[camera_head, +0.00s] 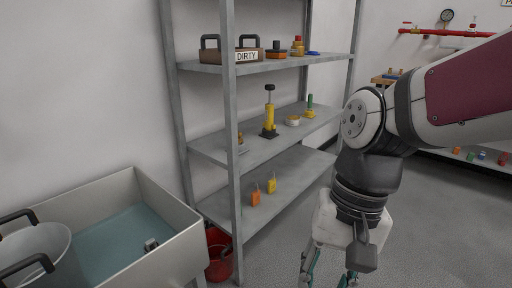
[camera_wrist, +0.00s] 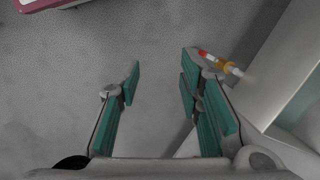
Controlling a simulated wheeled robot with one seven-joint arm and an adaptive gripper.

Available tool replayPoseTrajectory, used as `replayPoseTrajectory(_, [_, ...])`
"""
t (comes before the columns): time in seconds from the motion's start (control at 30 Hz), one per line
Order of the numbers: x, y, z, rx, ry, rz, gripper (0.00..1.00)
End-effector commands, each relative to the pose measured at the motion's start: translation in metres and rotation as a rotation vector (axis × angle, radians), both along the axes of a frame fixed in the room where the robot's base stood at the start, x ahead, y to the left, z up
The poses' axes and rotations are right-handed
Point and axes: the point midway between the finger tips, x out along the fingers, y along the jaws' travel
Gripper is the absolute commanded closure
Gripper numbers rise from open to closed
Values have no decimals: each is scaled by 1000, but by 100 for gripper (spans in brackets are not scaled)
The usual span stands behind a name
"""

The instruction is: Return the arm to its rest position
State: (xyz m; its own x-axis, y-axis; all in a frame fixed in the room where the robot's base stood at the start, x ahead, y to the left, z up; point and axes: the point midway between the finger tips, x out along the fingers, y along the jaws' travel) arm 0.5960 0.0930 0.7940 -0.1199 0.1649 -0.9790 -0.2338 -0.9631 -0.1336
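My arm comes in from the right in the head view and bends down at the elbow. My gripper (camera_head: 330,274) points down at the lower edge of that view, over the grey floor in front of the shelf, with its fingertips cut off by the frame. In the wrist view my gripper (camera_wrist: 158,85) has its two teal-padded fingers wide apart. Nothing is between them; only grey floor shows there. A small red, white and orange item (camera_wrist: 222,63) shows beside the right finger, apart from the space between the fingers.
A metal shelf unit (camera_head: 231,150) holds a box marked DIRTY (camera_head: 228,55), a yellow tool (camera_head: 269,113) and two padlock-like tags. A sink (camera_head: 163,190) with water stands left, a red bucket (camera_head: 219,262) beside it. Red pipework (camera_head: 440,32) runs along the back wall.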

Motion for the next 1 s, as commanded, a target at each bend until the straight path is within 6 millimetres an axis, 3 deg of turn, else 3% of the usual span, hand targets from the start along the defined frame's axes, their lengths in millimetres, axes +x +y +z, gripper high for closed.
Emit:
replayPoseTrajectory(0.2, [-53,-48,23,-31,-83,90,67])
replayPoseTrajectory(0.63, [-125,-91,26,-153,-151,183,67])
replayPoseTrajectory(1.0, [-115,-92,83,-160,-202,190,67])
